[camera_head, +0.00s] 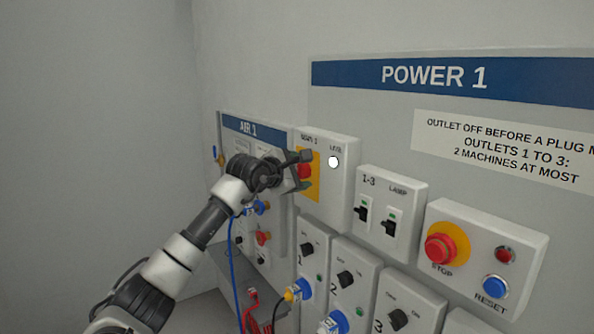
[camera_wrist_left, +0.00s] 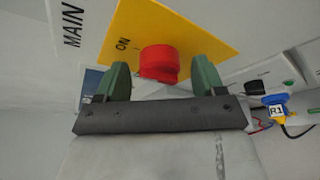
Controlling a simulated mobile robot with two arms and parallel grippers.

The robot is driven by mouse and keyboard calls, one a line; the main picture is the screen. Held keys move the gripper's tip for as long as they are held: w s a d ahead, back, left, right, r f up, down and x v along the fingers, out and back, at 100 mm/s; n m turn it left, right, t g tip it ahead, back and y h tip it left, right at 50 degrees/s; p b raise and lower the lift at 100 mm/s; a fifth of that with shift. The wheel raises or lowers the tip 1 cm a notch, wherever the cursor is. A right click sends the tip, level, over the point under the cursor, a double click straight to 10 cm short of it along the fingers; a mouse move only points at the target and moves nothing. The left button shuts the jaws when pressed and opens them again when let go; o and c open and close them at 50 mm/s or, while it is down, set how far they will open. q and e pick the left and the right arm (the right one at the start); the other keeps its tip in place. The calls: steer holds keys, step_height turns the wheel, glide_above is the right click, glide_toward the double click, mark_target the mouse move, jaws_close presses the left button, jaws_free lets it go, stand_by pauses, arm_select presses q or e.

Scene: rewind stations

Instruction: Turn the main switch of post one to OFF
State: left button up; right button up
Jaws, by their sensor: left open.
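The main switch is a red knob on a yellow plate (camera_head: 315,190), on a white box labelled MAIN 1 under the POWER 1 sign. In the left wrist view the red knob (camera_wrist_left: 158,63) sits on the yellow plate (camera_wrist_left: 205,35), with the word ON beside it. My left gripper (camera_head: 303,171) is at the knob. In the left wrist view its two green fingertips (camera_wrist_left: 163,80) are open, one on each side of the knob. I cannot tell whether they touch it. The OFF mark is not visible. My right gripper is not in view.
A white lamp (camera_head: 333,162) is on the same box. To the right are a two-switch box (camera_head: 390,208) and a STOP and RESET box (camera_head: 483,255). Outlet boxes with plugs (camera_head: 298,290) stand below. The AIR 1 panel (camera_head: 247,128) is to the left.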

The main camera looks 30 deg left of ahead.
arm_select(q)
steer(key=c, duration=0.9)
steer(key=n+p, duration=0.1)
steer(key=n+g+h+p, duration=0.1)
steer(key=n, duration=0.1)
steer(key=shift+a+r+n+g+h, duration=0.1)
steer(key=shift+r+n+g+h, duration=0.1)
steer(key=shift+n+g+h, duration=0.1)
steer(key=n+g+h+p, duration=0.1)
steer(key=n+p, duration=0.1)
steer(key=n, duration=0.1)
steer(key=shift+h, duration=0.4)
steer(key=n+h+p, duration=0.2)
steer(key=n, duration=0.1)
steer(key=shift+w+a+g, duration=0.1)
steer(key=shift+a+g, duration=0.05)
steer(key=shift+g, duration=0.15)
steer(key=shift+f+n+h+p, duration=0.1)
steer(key=shift+n+h+p, duration=0.7)
steer(key=shift+n, duration=0.5)
